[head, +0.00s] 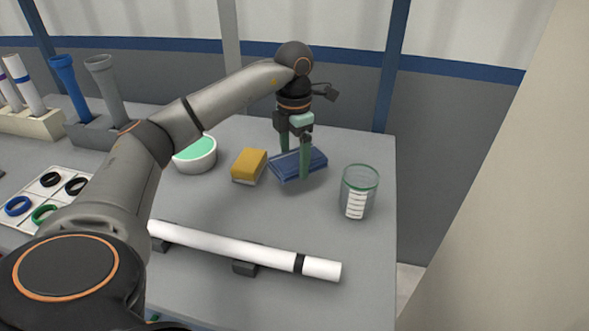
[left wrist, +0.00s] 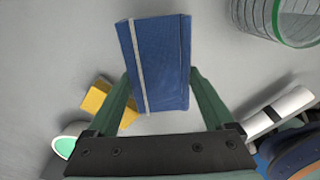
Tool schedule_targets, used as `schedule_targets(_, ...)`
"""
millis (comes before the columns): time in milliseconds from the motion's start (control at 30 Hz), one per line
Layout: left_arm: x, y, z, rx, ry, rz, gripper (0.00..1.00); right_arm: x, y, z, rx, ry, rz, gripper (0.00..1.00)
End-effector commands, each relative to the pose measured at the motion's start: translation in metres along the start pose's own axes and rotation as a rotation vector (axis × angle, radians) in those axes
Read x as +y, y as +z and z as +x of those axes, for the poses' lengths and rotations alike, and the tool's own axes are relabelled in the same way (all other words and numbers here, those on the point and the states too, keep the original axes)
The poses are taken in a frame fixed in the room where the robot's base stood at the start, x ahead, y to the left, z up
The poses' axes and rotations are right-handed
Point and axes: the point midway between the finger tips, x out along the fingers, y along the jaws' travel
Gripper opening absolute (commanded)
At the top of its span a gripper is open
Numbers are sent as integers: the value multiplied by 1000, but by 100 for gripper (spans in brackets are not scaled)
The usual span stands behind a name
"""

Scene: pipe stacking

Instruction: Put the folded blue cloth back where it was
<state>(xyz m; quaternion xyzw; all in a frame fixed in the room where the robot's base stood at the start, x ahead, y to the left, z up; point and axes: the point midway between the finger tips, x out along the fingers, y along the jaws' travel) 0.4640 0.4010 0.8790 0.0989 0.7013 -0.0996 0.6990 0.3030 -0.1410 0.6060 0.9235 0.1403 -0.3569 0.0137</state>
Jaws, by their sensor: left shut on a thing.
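The folded blue cloth (head: 311,159) is near the far right of the table, between a yellow sponge and a clear beaker. In the left wrist view the blue cloth (left wrist: 165,62) shows a pale stripe along one side. My left gripper (head: 292,165) has its green fingers on either side of the cloth and is shut on it. In the left wrist view the gripper's fingers (left wrist: 158,85) meet the cloth's two long edges. The cloth is at or just above the table; I cannot tell which. My right gripper is not in view.
The yellow sponge (head: 249,166) lies just left of the cloth, with a green-filled white bowl (head: 196,156) beyond it. The green-rimmed beaker (head: 358,192) stands to the right. A white pipe (head: 235,247) rests on supports in front. Table surface between cloth and pipe is clear.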

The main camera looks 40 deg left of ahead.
Motion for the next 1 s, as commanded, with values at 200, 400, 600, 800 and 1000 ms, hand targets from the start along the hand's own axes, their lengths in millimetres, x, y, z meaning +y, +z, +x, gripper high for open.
schedule_targets(200, 8, 6, 12, -1, 0, 0, 42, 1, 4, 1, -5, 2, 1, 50)
schedule_targets(400, 10, 6, 41, 0, 0, 0, 42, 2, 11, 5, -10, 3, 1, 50)
schedule_targets(600, 10, 6, 43, -2, 1, 0, 42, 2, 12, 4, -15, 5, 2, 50)
schedule_targets(800, 9, 6, 47, -1, 1, 0, 42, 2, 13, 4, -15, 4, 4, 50)
schedule_targets(1000, 9, 6, 46, -2, 1, 0, 100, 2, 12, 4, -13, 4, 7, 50)
